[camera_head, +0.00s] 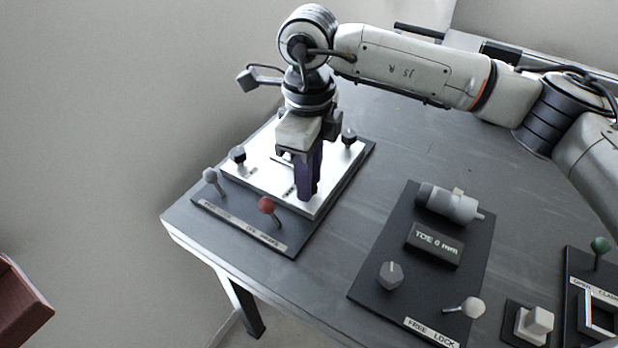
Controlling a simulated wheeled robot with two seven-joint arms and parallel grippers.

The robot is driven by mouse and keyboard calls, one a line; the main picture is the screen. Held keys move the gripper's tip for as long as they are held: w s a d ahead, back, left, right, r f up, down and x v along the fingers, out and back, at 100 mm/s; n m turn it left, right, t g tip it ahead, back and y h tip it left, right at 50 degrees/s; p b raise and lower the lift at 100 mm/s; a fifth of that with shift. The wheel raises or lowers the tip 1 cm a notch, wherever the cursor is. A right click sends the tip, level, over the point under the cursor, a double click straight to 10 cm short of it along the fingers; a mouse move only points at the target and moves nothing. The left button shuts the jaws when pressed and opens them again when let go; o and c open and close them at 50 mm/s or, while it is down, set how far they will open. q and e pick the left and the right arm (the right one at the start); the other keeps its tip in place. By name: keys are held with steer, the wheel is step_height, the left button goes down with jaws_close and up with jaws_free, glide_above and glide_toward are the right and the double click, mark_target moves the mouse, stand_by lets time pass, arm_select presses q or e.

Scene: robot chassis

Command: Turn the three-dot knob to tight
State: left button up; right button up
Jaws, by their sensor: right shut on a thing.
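The white plate (253,180) lies on a dark base board at the far left of the table. I cannot make out dots on either. My right gripper (307,194) points down over the front right part of the plate, its purple fingers low at the surface. It is shut on what seems to be a knob there, which the fingers hide. My left gripper is not in view.
A grey ball-topped lever (210,175) and a red one (266,205) stand before the plate. Right of it is a dark panel (364,283) with a grey dial (390,274), a cylinder (448,204) and a small lever (472,307). A green-topped lever (600,245) stands far right.

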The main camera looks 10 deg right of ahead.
steer(key=shift+m, duration=0.6)
steer(key=shift+r, duration=0.1)
steer(key=o, duration=1.1)
step_height(320, 180, up, 10)
steer(key=shift+r, duration=0.1)
